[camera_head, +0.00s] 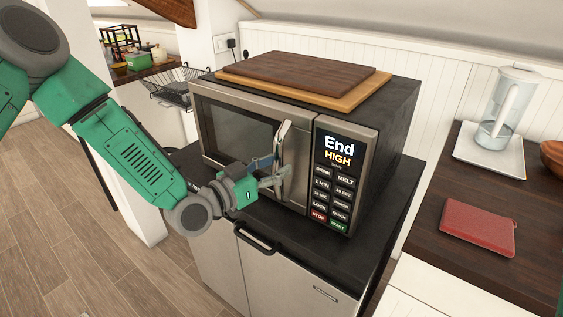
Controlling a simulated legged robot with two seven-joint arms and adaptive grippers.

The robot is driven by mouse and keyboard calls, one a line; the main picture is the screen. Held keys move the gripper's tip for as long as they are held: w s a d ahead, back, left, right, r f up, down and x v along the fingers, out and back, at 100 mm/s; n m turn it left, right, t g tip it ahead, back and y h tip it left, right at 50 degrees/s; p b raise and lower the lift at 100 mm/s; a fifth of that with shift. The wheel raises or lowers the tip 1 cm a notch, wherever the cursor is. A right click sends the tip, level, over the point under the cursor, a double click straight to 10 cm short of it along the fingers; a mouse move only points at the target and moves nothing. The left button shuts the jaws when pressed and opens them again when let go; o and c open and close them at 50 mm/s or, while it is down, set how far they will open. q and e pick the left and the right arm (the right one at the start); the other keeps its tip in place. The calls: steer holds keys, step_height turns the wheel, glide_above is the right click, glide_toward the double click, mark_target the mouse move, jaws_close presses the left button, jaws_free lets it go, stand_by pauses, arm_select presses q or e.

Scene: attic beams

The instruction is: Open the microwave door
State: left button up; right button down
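The microwave (400,125) stands on a dark-topped cabinet, and its door (235,132) looks closed against the body. The upright metal door handle (285,138) is at the door's right edge, beside the button panel (335,185), which reads "End HIGH". My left gripper (279,170) is in front of the door at the handle's lower part. Its two fingers look spread apart, one above the other, with the tips close to the handle. I cannot tell whether they touch it. My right gripper is not in view.
Wooden cutting boards (300,75) lie on top of the microwave. To the right, a counter (450,195) holds a red book-like item (478,228) and a clear jug (503,108). A wire basket (172,88) is at the back left. Floor at left is clear.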

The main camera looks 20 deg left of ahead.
arm_select(q)
steer(key=shift+w+a+f, duration=0.15)
steer(key=shift+w+a, duration=0.25)
steer(key=shift+w, duration=0.15)
steer(key=shift+d, duration=0.65)
jaws_close()
